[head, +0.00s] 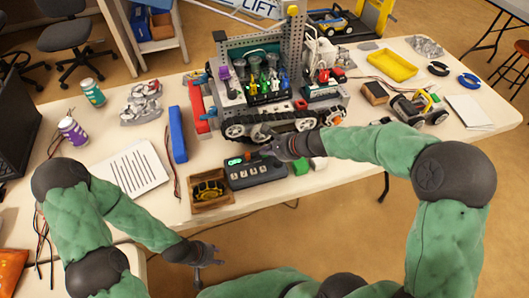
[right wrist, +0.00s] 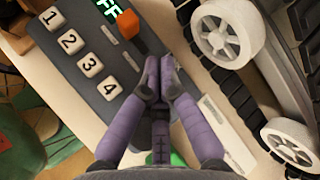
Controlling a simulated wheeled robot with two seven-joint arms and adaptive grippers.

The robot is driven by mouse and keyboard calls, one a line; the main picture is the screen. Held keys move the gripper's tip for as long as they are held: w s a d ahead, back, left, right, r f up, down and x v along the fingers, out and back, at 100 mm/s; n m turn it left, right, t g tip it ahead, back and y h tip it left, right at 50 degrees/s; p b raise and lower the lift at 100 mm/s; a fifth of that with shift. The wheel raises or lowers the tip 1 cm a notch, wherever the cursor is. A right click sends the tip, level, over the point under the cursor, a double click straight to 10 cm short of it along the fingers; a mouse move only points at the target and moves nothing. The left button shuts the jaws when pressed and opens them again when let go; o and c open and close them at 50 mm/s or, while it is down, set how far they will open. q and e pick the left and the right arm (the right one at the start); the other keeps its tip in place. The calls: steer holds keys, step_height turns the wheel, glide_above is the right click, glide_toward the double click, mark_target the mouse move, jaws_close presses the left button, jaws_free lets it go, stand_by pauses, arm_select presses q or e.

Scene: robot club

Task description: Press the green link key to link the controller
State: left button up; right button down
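The controller (head: 257,173) is a dark grey box lying on the table in front of the tracked robot. The right wrist view shows its white keys 1 to 4 (right wrist: 74,42), a lit green display (right wrist: 107,8) and an orange control (right wrist: 126,23). No green key is clearly visible on it; my right gripper covers part of that area. My right gripper (head: 270,151) is over the controller's far right part, its purple fingertips (right wrist: 154,68) together and empty. My left gripper (head: 212,256) is open and empty, low in front of the table.
The tracked robot (head: 268,128) stands close behind. A blue bar (head: 177,134) and paper (head: 131,168) lie further left.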

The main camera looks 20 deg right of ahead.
steer(key=shift+s+a+f, duration=0.15)
steer(key=shift+s+f, duration=0.15)
steer(key=shift+s, duration=0.05)
steer(key=r+p, duration=0.1)
steer(key=r, duration=0.1)
steer(key=r+p, duration=0.1)
steer(key=p, duration=0.1)
steer(key=r+p, duration=0.1)
steer(key=r, duration=0.1)
steer(key=shift+w+r+p, duration=0.25)
steer(key=shift+r+p, duration=0.05)
steer(key=shift+f, duration=0.1)
stand_by(0.7)
